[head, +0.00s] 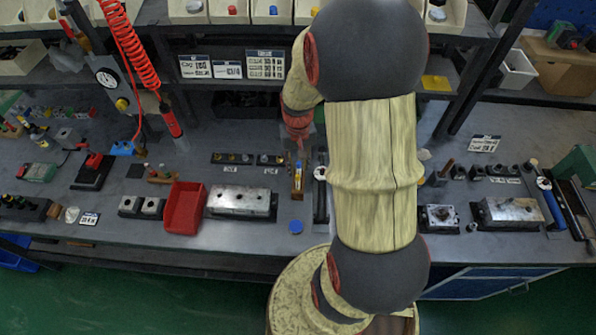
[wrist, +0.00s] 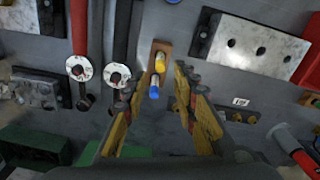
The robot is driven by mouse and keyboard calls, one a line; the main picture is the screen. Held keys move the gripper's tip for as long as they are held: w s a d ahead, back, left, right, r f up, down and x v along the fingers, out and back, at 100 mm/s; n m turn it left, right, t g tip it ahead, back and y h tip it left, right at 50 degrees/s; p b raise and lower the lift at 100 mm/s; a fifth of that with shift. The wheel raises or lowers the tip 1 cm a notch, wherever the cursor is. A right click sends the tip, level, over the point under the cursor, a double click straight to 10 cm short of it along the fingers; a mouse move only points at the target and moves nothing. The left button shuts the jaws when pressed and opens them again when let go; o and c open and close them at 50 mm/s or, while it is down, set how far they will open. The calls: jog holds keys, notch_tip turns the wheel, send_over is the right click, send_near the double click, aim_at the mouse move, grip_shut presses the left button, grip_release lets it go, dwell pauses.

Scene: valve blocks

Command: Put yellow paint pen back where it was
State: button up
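A small wooden holder (wrist: 161,47) stands on the bench and appears between the fingers of my gripper in the wrist view. A yellow-topped pen (wrist: 160,62) and a blue-topped pen (wrist: 154,90) appear upright at the holder. My gripper (wrist: 157,98) is open, with one finger to each side of the pens and nothing clearly gripped. In the head view the holder (head: 298,182) is small, just below my gripper (head: 299,143). The depth between fingertips and pens is hard to tell.
A red bin (head: 184,207) and a metal valve block (head: 240,201) stand left of the holder. A long dark tool with a round white head (head: 320,174) lies close on its right. A blue cap (head: 296,227) lies in front, with bare bench around it.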

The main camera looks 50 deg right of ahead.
jog(key=shift+r, duration=0.9)
jog(key=s+a+r+n+t, duration=0.1)
jog(key=a+r+n+t, duration=0.35)
jog(key=a+r, duration=1.3)
jog(key=s+a+r+n+t, duration=0.1)
jog(key=s+a+r+n, duration=0.1)
jog(key=s+a+r, duration=0.3)
jog(key=shift+s+v, duration=0.2)
jog(key=shift+v, duration=0.9)
jog(key=shift+a+f+n, duration=0.1)
jog(key=shift+f+n, duration=0.1)
jog(key=shift+n, duration=0.05)
notch_tip(320, 180, down, 4)
jog(key=b, duration=0.4)
